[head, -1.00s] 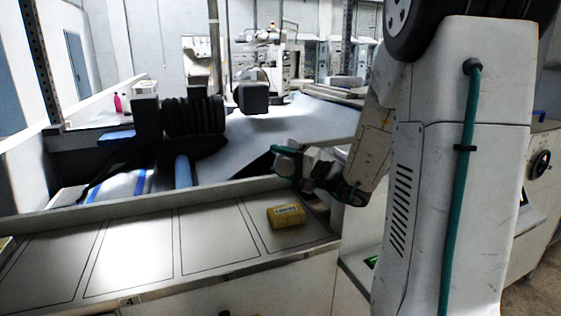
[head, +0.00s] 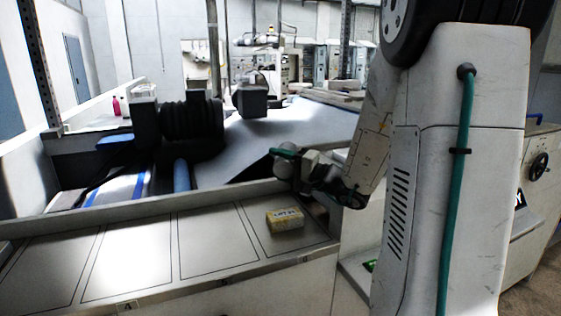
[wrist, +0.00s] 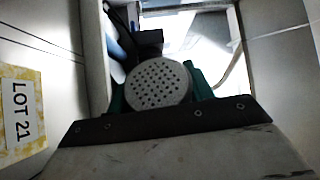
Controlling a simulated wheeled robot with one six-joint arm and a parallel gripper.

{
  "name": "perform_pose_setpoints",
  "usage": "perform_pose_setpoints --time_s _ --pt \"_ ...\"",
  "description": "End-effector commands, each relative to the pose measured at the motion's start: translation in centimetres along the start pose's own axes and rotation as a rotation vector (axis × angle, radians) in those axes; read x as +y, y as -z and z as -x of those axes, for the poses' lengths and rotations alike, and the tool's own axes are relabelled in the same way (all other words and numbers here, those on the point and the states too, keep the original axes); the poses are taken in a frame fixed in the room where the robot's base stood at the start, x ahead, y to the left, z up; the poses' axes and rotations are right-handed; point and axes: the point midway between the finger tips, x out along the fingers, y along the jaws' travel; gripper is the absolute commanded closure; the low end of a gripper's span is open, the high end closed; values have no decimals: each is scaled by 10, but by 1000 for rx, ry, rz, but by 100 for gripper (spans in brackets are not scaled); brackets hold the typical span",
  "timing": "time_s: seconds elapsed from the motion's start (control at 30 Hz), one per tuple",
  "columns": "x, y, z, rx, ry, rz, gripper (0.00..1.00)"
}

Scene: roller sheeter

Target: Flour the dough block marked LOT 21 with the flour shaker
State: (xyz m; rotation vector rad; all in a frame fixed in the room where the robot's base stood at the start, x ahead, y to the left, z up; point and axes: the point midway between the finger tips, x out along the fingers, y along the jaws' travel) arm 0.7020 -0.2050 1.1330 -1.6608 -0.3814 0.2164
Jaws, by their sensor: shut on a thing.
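The dough block marked LOT 21 (head: 284,220) lies on the rightmost outlined panel of the counter. It is yellow, with a pale, whitish top around its label. In the wrist view the block (wrist: 20,132) is at the left edge, partly cut off, its LOT 21 label readable. My gripper (head: 290,160) is above the counter's back edge, behind and slightly above the block in the picture. Its green fingers are shut on the flour shaker (wrist: 158,86), whose round perforated lid faces the wrist camera. The shaker is beside the block in the wrist view, not touching it.
The counter (head: 212,243) has several outlined panels; those left of the block are empty. A raised ledge (head: 150,212) runs along its back. Behind it are the sheeter's black bellows (head: 195,128), a blue roller (head: 181,175) and a wide grey sheet surface (head: 270,135).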

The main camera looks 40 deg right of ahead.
Motion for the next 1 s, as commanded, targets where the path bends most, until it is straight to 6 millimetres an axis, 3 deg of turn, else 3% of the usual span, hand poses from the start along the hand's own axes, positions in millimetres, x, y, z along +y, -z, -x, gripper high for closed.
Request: perform_pose_setpoints --time_s 0.37,0.7,1.0 --pt "-1 -4 2 0 1 0 76" --pt "5 32 -14 -1 0 0 76" --pt "6 35 -15 -1 0 0 76"
